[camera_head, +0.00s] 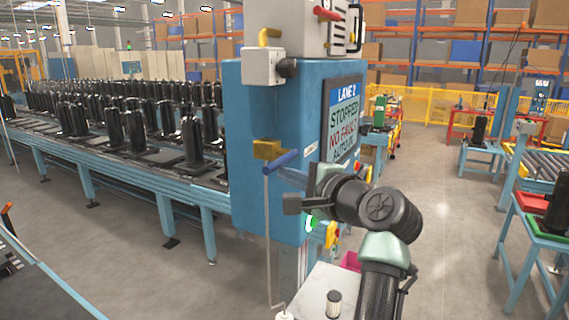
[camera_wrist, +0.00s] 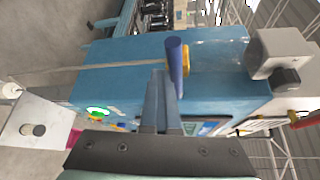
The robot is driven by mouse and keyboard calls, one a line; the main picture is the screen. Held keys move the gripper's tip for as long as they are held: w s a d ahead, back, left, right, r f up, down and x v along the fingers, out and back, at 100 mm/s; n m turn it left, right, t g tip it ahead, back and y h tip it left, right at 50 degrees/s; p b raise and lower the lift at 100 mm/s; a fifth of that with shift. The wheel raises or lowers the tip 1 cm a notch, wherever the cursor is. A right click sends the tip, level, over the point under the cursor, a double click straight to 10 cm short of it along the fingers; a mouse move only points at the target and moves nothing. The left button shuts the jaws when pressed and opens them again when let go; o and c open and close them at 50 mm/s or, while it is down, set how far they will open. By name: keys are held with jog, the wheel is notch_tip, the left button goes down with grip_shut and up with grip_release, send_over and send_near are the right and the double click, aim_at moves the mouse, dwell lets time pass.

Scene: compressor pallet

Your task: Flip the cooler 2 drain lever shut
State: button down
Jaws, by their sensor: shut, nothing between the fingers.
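A blue-handled lever (camera_head: 281,161) sits on the side of the blue cabinet (camera_head: 250,205), just below a yellow fitting (camera_head: 268,149). A thin pipe (camera_head: 268,235) runs down from it. I take it for the drain lever; no cooler 2 wording is legible. In the wrist view the blue handle (camera_wrist: 175,62) stands upright in the picture, with a yellow part behind it. My gripper (camera_wrist: 158,76) is shut and empty, its fingertips close beside the handle's left side. I cannot tell whether they touch it. In the head view my gripper (camera_head: 288,175) is just below and right of the handle.
A grey box (camera_head: 263,66) with a yellow handle and a red handle (camera_head: 327,14) are above. A screen (camera_head: 343,118) reads LANE 2, STOPPED, NO FAULT. A green-lit button (camera_wrist: 98,112) is on the cabinet.

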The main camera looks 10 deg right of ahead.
jog(key=shift+d+r+m+g+p, duration=0.1)
jog(key=shift+r+m+g+p, duration=0.3)
jog(key=shift+r+m+p, duration=0.6)
jog(key=shift+f+n, duration=0.1)
jog(key=shift+n, duration=0.2)
notch_tip(320, 180, down, 5)
jog(key=b, duration=0.2)
jog(key=s+d+r+b, duration=0.4)
jog(key=s+d, duration=0.1)
jog(key=d, duration=0.2)
jog(key=shift+s+d+r, duration=0.25)
jog(key=shift+s+r, duration=0.1)
jog(key=shift+w+a, duration=0.1)
